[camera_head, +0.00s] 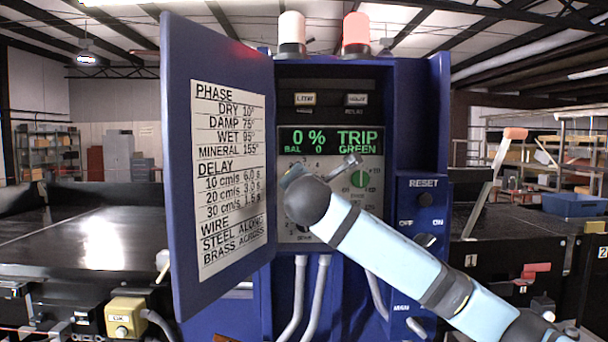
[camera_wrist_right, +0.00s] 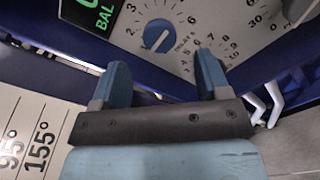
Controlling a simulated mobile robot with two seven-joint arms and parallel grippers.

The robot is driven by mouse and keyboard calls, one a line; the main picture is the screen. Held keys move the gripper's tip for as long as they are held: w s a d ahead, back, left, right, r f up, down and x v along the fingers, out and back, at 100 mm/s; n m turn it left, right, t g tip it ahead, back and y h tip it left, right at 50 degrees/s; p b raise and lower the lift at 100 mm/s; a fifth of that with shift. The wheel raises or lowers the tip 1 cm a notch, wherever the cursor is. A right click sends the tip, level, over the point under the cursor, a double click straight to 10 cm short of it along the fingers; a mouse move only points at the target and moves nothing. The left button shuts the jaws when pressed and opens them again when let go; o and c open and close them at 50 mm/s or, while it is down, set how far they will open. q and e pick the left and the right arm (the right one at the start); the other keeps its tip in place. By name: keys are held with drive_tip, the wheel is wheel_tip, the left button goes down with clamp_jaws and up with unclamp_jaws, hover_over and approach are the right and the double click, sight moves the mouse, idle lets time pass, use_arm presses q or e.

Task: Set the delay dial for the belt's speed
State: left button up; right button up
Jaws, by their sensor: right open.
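The blue control cabinet's panel (camera_head: 330,145) is partly hidden behind my right arm. My right gripper (camera_head: 292,177) is at the panel's left side, pointing at this dial. In the wrist view its two blue fingers (camera_wrist_right: 163,76) are apart with nothing between them, the knob lying beyond the gap. The chart (camera_head: 229,170) on the open door lists DELAY: 10 cm/s 6.0 s, 20 cm/s 3.0 s, 30 cm/s 1.5 s. My left gripper is out of view.
The display (camera_head: 331,140) reads 0 %, BAL 0, TRIP GREEN. The open cabinet door (camera_head: 180,130) stands close on the left.

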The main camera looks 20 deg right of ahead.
drive_tip(key=p+x, duration=0.1)
drive_tip(key=x, duration=0.6)
drive_tip(key=shift+w+f+p, duration=0.1)
drive_tip(key=shift+w+p, duration=0.05)
drive_tip(key=shift+p, duration=0.25)
drive_tip(key=c, duration=0.9)
